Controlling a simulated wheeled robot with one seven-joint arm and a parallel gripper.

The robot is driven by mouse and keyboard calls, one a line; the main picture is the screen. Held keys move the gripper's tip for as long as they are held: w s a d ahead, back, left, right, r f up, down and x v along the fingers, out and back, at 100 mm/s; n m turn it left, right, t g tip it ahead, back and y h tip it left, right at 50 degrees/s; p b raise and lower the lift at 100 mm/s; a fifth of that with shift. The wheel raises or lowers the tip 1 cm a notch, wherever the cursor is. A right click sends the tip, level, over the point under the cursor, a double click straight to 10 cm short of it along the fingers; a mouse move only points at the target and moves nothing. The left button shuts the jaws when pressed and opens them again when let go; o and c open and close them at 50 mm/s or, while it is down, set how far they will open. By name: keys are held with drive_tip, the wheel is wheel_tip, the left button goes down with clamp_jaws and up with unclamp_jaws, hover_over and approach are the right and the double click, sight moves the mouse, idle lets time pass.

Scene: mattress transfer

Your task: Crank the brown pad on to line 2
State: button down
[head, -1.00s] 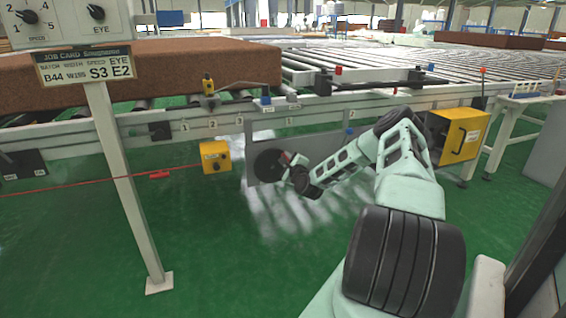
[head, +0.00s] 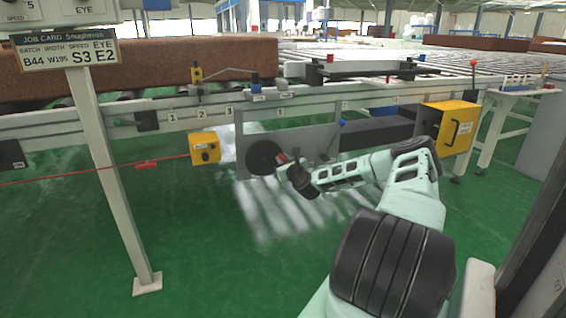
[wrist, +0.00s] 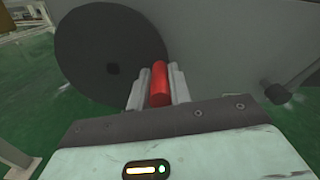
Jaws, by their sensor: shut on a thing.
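The brown pad (head: 140,70) lies flat on rollers at the upper left, its right end near the lever and the blue-topped boxes. The crank is a black disc (head: 263,157) on a grey plate below the rail; it also shows in the wrist view (wrist: 110,50). Its red handle (wrist: 159,86) stands between my fingers. My gripper (head: 287,159) is shut on this handle, at the right side of the disc. Small number labels (head: 200,114) run along the rail, and a label 2 (head: 345,104) is farther right. The pad's far side is hidden.
A yellow box (head: 205,148) hangs left of the crank, with a red cord (head: 95,172) running left. A job card post (head: 110,190) stands in front. A larger yellow cabinet (head: 448,128) is at the right. Empty rollers (head: 420,55) extend right.

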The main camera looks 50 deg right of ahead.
drive_tip(key=shift+s+f, duration=0.1)
drive_tip(key=shift+f, duration=0.15)
idle(0.3)
drive_tip(key=c, duration=1.3)
unclamp_jaws()
drive_tip(key=shift+r, duration=0.1)
drive_tip(key=p+v, duration=0.4)
drive_tip(key=v, duration=1.3)
drive_tip(key=shift+s, duration=0.2)
